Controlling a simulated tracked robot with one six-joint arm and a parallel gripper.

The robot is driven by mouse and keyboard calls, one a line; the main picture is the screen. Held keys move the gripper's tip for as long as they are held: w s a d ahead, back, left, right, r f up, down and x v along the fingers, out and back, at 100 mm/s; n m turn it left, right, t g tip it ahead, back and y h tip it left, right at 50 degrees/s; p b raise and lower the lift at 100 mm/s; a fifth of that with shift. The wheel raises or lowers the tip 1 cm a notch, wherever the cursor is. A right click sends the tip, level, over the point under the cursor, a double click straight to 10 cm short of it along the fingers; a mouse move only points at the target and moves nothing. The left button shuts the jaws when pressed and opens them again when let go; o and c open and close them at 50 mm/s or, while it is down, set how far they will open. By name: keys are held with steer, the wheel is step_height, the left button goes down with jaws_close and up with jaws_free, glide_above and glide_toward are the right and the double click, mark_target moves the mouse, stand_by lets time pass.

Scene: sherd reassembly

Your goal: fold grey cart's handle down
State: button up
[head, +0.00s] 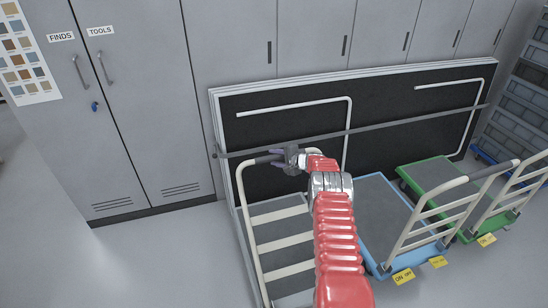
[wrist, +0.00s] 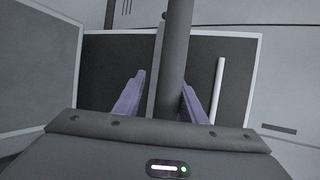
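The grey cart (head: 291,222) stands at the front left. Its cream handle (head: 246,215) is upright, with a dark grip along the top bar (head: 262,160). My gripper (head: 278,156) is at the right part of that top bar. In the wrist view the dark bar (wrist: 176,55) runs between the purple fingers of my gripper (wrist: 163,82). The bar is close to the right finger, and a gap shows on the left finger's side. The gripper is open around the bar. Contact with the right finger cannot be told. My arm hides the cart's right side.
A blue cart (head: 371,212) and a green cart (head: 438,176) stand to the right, handles up. A black-faced panel (head: 405,140) with a strap (head: 400,127) leans behind, before grey lockers (head: 140,130). Floor at left is clear.

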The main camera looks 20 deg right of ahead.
steer(key=shift+o, duration=1.3)
steer(key=shift+r, duration=0.1)
steer(key=shift+s+r, duration=0.1)
steer(key=shift+r, duration=0.05)
steer(key=v, duration=1.3)
steer(key=shift+s, duration=0.25)
steer(key=shift+d, duration=0.1)
